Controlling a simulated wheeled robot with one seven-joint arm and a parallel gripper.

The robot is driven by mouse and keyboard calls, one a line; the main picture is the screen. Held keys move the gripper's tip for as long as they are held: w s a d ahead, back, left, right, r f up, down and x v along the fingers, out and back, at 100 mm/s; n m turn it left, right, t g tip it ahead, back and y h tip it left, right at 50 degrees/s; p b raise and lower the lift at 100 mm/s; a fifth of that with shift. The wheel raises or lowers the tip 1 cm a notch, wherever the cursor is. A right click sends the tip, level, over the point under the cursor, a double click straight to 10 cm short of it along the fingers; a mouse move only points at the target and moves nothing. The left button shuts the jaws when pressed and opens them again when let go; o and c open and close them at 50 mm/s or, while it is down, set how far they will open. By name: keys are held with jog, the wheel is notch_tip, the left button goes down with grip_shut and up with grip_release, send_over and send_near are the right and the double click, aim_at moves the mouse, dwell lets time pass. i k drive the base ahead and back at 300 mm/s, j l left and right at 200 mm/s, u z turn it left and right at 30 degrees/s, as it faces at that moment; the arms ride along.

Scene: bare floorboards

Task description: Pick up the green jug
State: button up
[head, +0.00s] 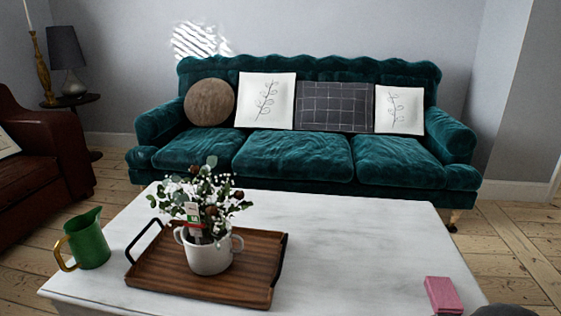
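The green jug (88,242) stands upright at the left end of the white table (360,235). Its gold handle is on the left and its spout points up and to the right. Nothing is touching it. A dark rounded shape shows at the bottom right edge, but I cannot tell whether it is part of me. My gripper is not in view.
A wooden tray (165,278) with dark handles lies right of the jug, bearing a white pot (210,257) of flowers. A pink box (442,295) lies at the table's right front. A teal sofa (300,155) stands behind; a brown leather seat (45,165) is left.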

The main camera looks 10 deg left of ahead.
aim_at(89, 247)
jog(key=u, duration=1.95)
